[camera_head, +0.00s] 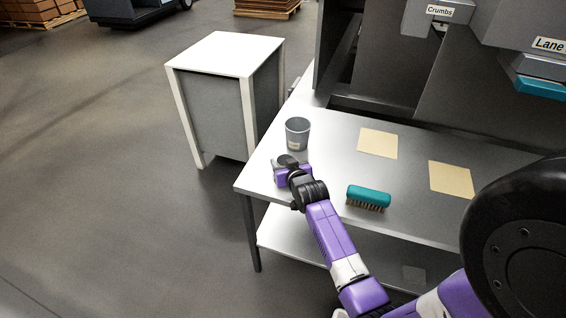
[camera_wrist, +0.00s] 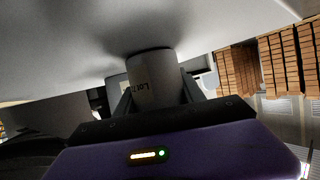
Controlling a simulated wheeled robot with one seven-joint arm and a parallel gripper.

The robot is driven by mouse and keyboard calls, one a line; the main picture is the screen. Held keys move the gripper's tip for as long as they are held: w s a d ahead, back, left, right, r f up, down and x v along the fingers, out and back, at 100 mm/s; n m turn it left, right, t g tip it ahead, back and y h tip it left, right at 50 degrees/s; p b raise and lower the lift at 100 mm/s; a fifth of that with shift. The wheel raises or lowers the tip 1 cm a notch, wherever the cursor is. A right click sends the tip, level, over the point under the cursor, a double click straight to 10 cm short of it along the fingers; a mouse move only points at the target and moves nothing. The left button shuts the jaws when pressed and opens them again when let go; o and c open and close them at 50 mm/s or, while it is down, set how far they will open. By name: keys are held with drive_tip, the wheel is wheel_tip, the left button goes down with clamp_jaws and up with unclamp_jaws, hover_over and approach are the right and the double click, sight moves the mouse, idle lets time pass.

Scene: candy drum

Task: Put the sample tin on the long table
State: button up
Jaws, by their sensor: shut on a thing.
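The sample tin (camera_head: 298,131) is a grey, cup-like tin with a small pale label. The fingers are hard to make out in the head view.
A teal brush (camera_head: 369,196) lies right of my gripper on the table. Two tan squares (camera_head: 378,143) (camera_head: 451,179) lie farther right. A white-framed cabinet (camera_head: 222,55) stands left beyond the table. Dark machinery with a "Crumbs" sign (camera_head: 440,11) rises behind. Bare tabletop lies between tin and brush.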

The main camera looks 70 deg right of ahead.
drive_tip(key=o, duration=1.3)
drive_tip(key=shift+f, duration=0.1)
drive_tip(key=shift+o, duration=0.2)
drive_tip(key=shift+r, duration=0.2)
drive_tip(key=v, duration=1.1)
drive_tip(key=shift+s+a, duration=0.25)
drive_tip(key=shift+a, duration=0.1)
drive_tip(key=s+a+n+t+y, duration=0.2)
drive_tip(key=a, duration=0.9)
drive_tip(key=s+a+n+t+y, duration=0.2)
drive_tip(key=s+a+n, duration=0.1)
drive_tip(key=a, duration=0.8)
drive_tip(key=s+a+r+n+t+y, duration=0.1)
drive_tip(key=s+a+r+n+y, duration=0.3)
drive_tip(key=s+a+r, duration=0.7)
drive_tip(key=shift+s+a+r+n+t+y, duration=0.2)
drive_tip(key=shift+a+n+t+y, duration=0.2)
drive_tip(key=shift+a+y, duration=0.65)
